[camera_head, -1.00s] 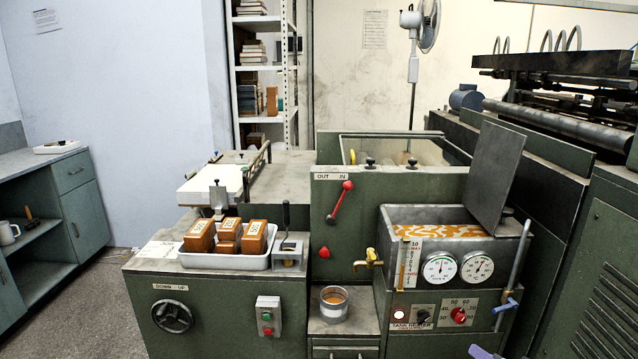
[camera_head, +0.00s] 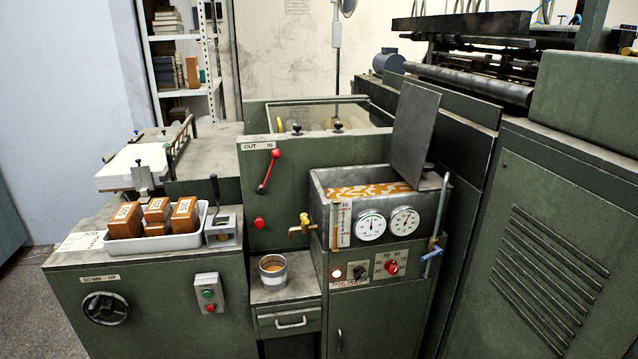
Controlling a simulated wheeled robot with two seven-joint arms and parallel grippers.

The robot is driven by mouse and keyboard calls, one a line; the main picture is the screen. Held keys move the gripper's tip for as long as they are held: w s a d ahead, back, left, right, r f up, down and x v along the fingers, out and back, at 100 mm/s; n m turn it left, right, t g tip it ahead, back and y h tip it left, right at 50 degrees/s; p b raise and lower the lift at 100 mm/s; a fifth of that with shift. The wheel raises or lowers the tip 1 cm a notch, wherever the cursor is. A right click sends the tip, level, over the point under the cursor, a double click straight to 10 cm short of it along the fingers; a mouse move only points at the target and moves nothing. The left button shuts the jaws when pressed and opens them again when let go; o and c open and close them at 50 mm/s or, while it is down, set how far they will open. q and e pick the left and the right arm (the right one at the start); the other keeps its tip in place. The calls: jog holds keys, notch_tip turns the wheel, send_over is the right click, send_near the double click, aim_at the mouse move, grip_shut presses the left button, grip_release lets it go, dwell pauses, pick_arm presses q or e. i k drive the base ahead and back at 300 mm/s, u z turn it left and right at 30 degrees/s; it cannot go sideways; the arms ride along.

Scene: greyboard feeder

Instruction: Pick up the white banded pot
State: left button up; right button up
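The white banded pot (camera_head: 273,277) stands upright on a low grey ledge above a drawer, in the middle of the head view. It is a small grey metal can with a pale band around it, and its open top shows brown inside. The brass tap (camera_head: 303,225) is above it and to its right. Neither of my grippers shows in the head view, and nothing touches the pot.
A white tray (camera_head: 203,233) with brown blocks (camera_head: 157,211) sits on the green cabinet to the left. The tank (camera_head: 318,192) with dials stands to the right. The pot's ledge (camera_head: 300,283) is narrow, with a drawer handle (camera_head: 291,322) below. Floor shows at lower left.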

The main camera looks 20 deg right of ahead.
aim_at(272, 268)
jog(key=u, duration=1.2)
jog(key=i, duration=0.65)
jog(key=z, duration=2.35)
